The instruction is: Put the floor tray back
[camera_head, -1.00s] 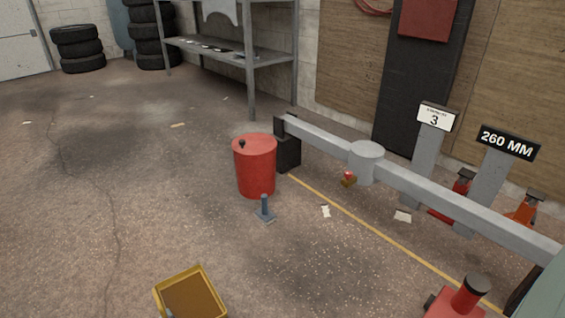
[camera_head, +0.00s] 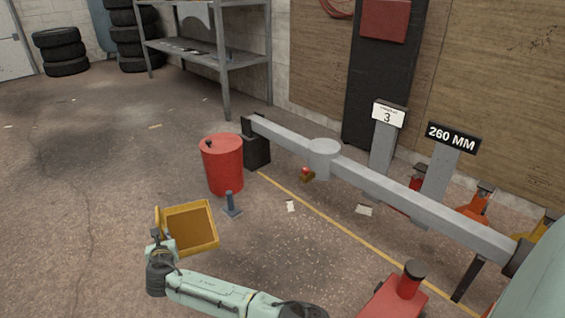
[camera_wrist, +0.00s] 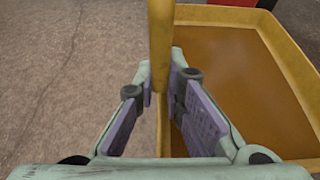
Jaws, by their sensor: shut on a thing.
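The floor tray is a shallow yellow tray (camera_head: 190,226) with a brown-orange inside and an upright yellow bar on its left side. It shows empty. My gripper (camera_head: 160,240) is at that left side in the head view. In the wrist view my gripper (camera_wrist: 160,88) is shut on the yellow upright bar, with one purple-padded finger on each side. The tray (camera_wrist: 235,70) extends to the right of the fingers there. I cannot tell whether the tray touches the floor or hangs above it.
A red drum (camera_head: 223,166) and a small blue post on a base (camera_head: 231,205) stand just beyond the tray. A long grey beam (camera_head: 390,185) runs along the right. A red jack-like thing (camera_head: 395,300) is at lower right. The floor at left is clear.

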